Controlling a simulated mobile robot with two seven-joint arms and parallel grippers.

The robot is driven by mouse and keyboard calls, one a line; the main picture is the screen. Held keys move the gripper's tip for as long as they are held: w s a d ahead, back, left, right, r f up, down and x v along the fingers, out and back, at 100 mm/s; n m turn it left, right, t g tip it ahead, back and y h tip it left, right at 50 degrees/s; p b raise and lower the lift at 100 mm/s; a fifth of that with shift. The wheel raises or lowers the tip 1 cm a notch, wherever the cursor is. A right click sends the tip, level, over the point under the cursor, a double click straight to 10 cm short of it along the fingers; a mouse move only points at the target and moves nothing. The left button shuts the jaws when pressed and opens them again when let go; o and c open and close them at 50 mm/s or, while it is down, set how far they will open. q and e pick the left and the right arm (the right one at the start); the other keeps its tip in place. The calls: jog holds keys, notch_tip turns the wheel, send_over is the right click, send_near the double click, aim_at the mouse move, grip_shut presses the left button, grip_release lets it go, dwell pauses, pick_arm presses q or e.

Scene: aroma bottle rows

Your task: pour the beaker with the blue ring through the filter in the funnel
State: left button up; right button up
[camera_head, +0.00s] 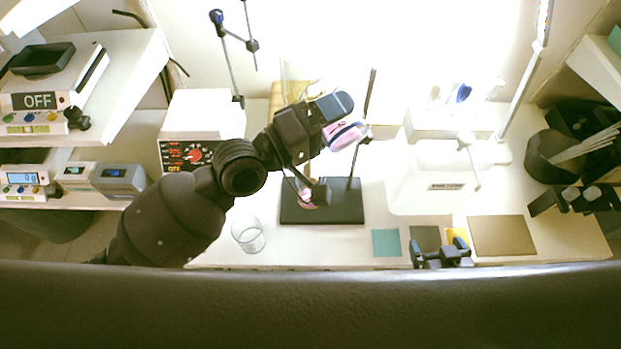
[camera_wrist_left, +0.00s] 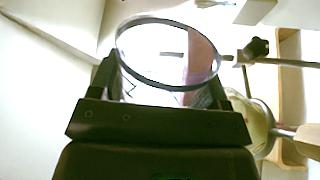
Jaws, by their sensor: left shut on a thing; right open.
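My left gripper (camera_head: 328,130) is shut on the beaker with the blue ring (camera_head: 345,134), high over the black stand base (camera_head: 322,213). The beaker is tilted and has pink-violet liquid in it. In the left wrist view its ring (camera_wrist_left: 122,40) shows between the fingers, with pink liquid (camera_wrist_left: 203,62) toward the right side. A cream round piece, perhaps the funnel with its filter (camera_wrist_left: 259,128), is beside the right finger there. Whether liquid is flowing cannot be told. A small pinkish spot (camera_head: 307,198) shows low by the stand. My right gripper (camera_head: 441,252) is open and empty at the front edge.
An empty glass beaker (camera_head: 248,235) stands front left. Flat coloured pads (camera_head: 386,243) lie at the front. A dark pot with rods (camera_head: 553,157) is far right.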

pick_arm(q)
jog(key=shift+w+a+r+n+p, duration=0.1)
jog(key=shift+w+r+n+p, duration=0.05)
jog(key=shift+w+n+p, duration=0.15)
dwell(0.8)
jog(key=shift+w+a+f+n+t, duration=0.15)
jog(key=shift+f+n+t, duration=0.15)
jog(key=shift+n, duration=0.6)
dwell(2.8)
jog(key=shift+w+a+r+n+y, duration=0.1)
jog(key=shift+w+r+n+y, duration=0.15)
jog(key=shift+n, duration=0.65)
dwell(1.7)
jog(key=shift+s, duration=0.1)
dwell(0.3)
